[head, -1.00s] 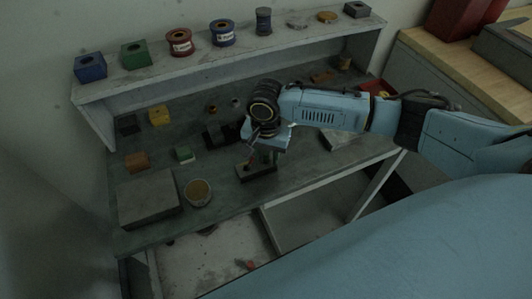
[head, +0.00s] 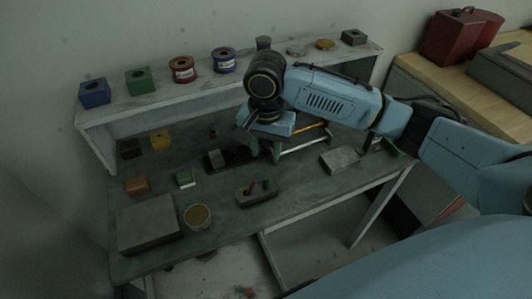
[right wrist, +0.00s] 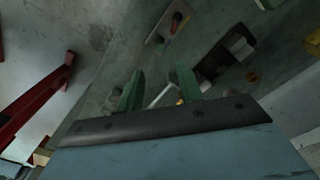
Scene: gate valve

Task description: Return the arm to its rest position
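My right arm reaches in from the right in the head view. Its gripper (head: 266,150) hangs above the back of the workbench, behind and clear of the gate valve. In the right wrist view the two green fingers (right wrist: 158,92) stand apart with nothing held between them. The gate valve (head: 257,193), a small dark grey block with a red part and a dark upright part on top, sits near the bench's front middle. It also shows near the top of the right wrist view (right wrist: 166,28). My left gripper is in neither view.
The grey workbench (head: 235,215) holds a large grey block (head: 147,222), a round tin (head: 198,217), a grey slab (head: 340,160) and small coloured blocks. A raised shelf (head: 160,105) with spools and boxes runs along the back. A red canister (head: 455,38) stands on a wooden top at right.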

